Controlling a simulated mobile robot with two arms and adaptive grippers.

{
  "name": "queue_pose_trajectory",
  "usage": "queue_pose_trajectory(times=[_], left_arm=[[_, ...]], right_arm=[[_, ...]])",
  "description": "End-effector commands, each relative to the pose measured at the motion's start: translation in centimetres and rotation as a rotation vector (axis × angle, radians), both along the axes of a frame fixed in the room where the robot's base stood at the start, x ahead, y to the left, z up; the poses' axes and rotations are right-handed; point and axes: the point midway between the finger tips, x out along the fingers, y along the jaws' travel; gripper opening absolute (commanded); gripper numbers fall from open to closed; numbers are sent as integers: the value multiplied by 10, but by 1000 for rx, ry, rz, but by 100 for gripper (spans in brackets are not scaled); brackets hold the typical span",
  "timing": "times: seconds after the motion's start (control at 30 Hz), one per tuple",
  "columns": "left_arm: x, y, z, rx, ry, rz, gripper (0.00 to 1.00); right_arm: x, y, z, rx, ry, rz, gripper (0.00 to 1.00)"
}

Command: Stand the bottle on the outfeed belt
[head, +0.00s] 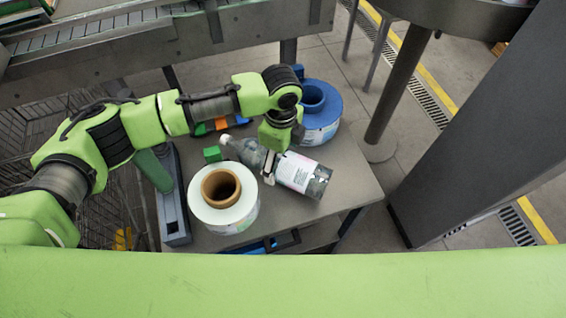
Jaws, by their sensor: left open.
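A clear bottle with a white label (297,173) lies on its side on the grey table, its neck to the upper left and its base to the lower right. My left gripper (270,166) points down over the bottle's middle, just left of the label. It is open, and a finger shows on the bottle's near side. The other finger is hidden, and I cannot tell whether they touch the bottle. A conveyor with a slatted surface (103,30) runs along the top left; I cannot tell whether it is the outfeed belt. My right gripper is out of view.
A white label reel (241,212) stands on the grey table (345,165) close to the bottle's near side. A blue reel (325,110) stands behind it. A green block (212,154) and a blue-grey device (173,205) are on the left. A dark post stands right.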

Motion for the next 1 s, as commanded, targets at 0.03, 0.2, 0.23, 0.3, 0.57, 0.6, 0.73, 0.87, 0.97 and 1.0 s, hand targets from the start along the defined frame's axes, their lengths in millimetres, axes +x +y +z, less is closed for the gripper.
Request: queue_pose_trajectory(times=[0.03,0.2,0.23,0.3,0.57,0.6,0.73,0.87,0.97,1.0], left_arm=[[-2,-2,-5,1,3,0,81],[-3,-4,-31,1,3,2,81],[-2,-4,-33,1,2,2,81],[-2,-4,-38,0,0,0,81],[-2,-4,-39,0,0,0,73],[-2,-4,-39,0,0,0,63],[-2,-4,-39,0,0,0,29],[0,-6,-36,-5,-4,-1,4],[0,-6,-36,-5,-4,-1,4],[0,-6,-36,-5,-4,-1,4]], right_arm=[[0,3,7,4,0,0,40],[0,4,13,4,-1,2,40],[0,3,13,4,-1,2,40],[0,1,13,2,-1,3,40],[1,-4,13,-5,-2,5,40],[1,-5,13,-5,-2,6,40],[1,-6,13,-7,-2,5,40],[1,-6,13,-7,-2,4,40],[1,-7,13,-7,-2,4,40],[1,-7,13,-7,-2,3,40]])
